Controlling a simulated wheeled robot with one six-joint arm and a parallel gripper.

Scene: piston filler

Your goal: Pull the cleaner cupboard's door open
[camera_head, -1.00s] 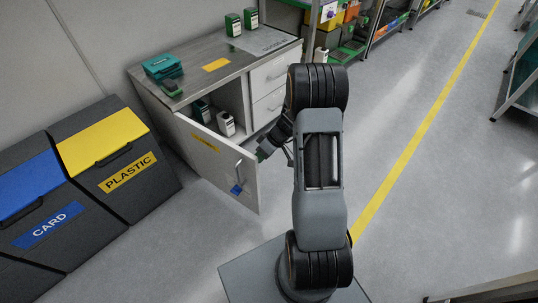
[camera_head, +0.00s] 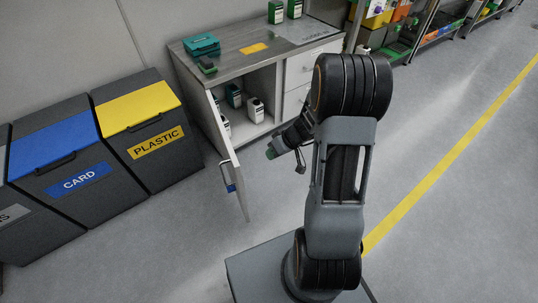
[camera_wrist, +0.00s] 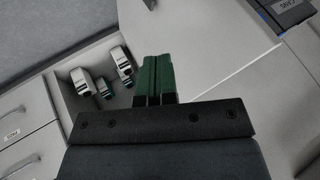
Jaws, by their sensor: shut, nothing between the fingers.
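The cleaner cupboard (camera_head: 292,72) stands against the wall with its door (camera_head: 229,158) swung wide open, seen nearly edge-on in the head view. The door's handle (camera_head: 224,172), with a blue tag (camera_head: 231,187), is on the outer face. My gripper (camera_head: 271,152) is shut and empty, in front of the opening on the door's inner side, apart from the door in the head view. In the wrist view its green fingertips (camera_wrist: 152,75) are together. A pale panel beside them, likely the door's inner face (camera_wrist: 205,45), shows there; contact cannot be told.
Several bottles (camera_head: 255,109) stand inside the cupboard. Drawers (camera_head: 297,98) are to its right. Plastic (camera_head: 140,125) and card (camera_head: 62,165) bins stand left of the door. Floor at right is clear.

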